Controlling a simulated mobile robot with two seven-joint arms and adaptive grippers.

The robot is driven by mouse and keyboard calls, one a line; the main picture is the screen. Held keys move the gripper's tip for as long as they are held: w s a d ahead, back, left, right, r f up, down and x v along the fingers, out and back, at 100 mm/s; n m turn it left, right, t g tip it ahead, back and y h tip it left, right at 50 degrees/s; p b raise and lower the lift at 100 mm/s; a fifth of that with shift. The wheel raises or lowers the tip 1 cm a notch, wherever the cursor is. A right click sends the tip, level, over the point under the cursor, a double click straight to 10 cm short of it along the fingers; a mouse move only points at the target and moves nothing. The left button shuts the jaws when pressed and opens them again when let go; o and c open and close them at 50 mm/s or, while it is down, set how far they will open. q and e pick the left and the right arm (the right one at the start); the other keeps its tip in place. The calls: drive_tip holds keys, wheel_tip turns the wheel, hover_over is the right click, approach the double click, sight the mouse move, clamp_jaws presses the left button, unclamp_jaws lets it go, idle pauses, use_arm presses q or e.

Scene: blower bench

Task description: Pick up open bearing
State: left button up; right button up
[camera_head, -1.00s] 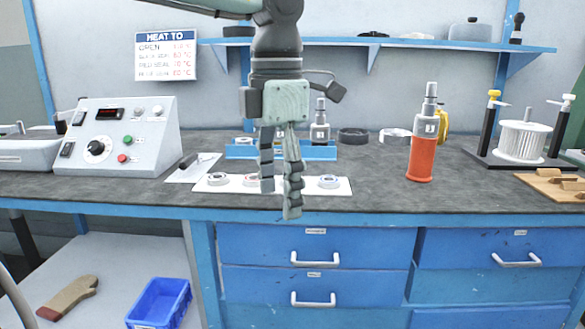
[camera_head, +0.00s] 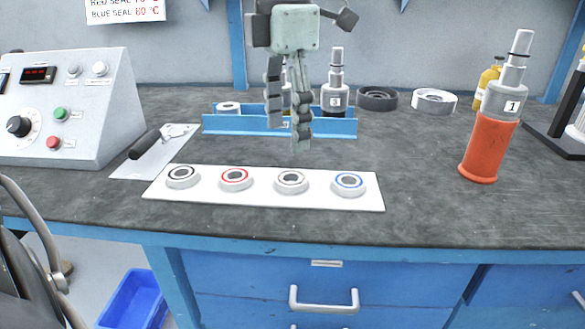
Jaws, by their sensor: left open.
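A white board (camera_head: 215,196) near the front of the bench holds several bearings in a row. The one third from the left, with a plain grey face and no coloured ring, looks like the open bearing (camera_head: 291,181). To its left are a red-ringed bearing (camera_head: 236,178) and a black-ringed bearing (camera_head: 182,176); to its right is a blue-ringed bearing (camera_head: 348,184). My left gripper (camera_head: 287,136) hangs fingers down, open and empty, just above and apart from the open bearing in the picture. My right gripper is not in view.
A blue tray (camera_head: 230,124) stands behind the gripper. An orange-based bottle (camera_head: 490,140) stands right, a control box (camera_head: 85,100) left, with a trowel-like tool (camera_head: 165,140) beside it. Dark and white rings (camera_head: 377,98) (camera_head: 434,101) lie at the back. The bench right of the board is clear.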

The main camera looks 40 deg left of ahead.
use_arm(q)
drive_tip(key=f, duration=0.6)
drive_tip(key=shift+d+f, duration=0.3)
drive_tip(key=shift+d, duration=0.1)
drive_tip(key=shift+w+f, duration=0.1)
drive_tip(key=shift+f, duration=0.3)
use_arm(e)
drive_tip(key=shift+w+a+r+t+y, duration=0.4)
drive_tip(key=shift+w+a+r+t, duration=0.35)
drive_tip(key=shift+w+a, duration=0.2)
use_arm(q)
drive_tip(key=c, duration=1.3)
drive_tip(key=shift+c, duration=0.2)
drive_tip(key=shift+r, duration=0.1)
